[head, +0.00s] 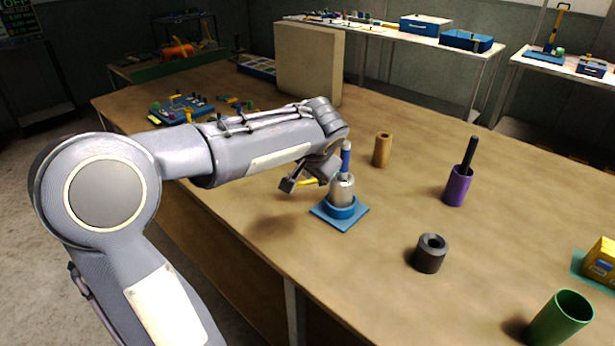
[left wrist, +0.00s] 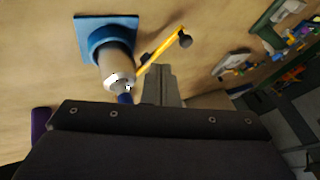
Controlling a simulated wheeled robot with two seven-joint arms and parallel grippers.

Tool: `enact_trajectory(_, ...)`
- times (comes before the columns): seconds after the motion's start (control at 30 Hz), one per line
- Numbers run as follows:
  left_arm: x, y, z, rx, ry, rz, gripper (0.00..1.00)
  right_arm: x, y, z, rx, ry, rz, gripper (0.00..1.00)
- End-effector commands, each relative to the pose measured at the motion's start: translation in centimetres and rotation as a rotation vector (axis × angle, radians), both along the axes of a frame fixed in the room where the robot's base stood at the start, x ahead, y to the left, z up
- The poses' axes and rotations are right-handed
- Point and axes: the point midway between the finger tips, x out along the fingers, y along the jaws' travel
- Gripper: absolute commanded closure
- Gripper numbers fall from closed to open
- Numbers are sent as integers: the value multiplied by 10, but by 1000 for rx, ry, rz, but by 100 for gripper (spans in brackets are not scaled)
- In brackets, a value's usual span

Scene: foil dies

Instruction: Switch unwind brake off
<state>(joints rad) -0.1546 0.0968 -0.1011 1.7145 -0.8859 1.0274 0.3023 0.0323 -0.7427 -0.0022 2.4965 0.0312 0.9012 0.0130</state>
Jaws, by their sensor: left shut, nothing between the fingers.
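A metal cylinder (head: 342,188) stands upright on a blue square base (head: 352,219), with a blue post (head: 346,158) at its top. A yellow lever (head: 308,182) sticks out from its side, partly hidden by my left gripper (head: 290,185). In the left wrist view the yellow lever (left wrist: 165,52) ends in a dark knob (left wrist: 184,39). My left gripper (left wrist: 159,84) is shut and empty beside the lever and cylinder; I cannot tell if it touches the lever. No label marks this as the unwind brake. My right gripper is not in view.
To the right stand a brown cylinder (head: 382,151), a purple holder (head: 457,188) with a black rod, a dark ring (head: 430,255) and a green cup (head: 560,320). A beige block (head: 308,65) and a blue tray (head: 181,110) of parts lie behind. The table front is clear.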

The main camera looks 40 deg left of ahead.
Motion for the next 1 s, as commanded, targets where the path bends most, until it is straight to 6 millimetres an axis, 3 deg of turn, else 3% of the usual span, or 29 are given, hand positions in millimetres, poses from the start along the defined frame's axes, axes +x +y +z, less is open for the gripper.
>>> enact_trajectory(0.2,-8,-7,15,0,-1,0,100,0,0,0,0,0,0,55)
enact_trajectory(0.8,-10,-7,16,-5,1,0,100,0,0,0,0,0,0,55)
enact_trajectory(0.9,-28,-11,14,-56,6,-1,100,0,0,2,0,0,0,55)
enact_trajectory(1.0,-70,-23,5,-179,14,-6,100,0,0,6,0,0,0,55)
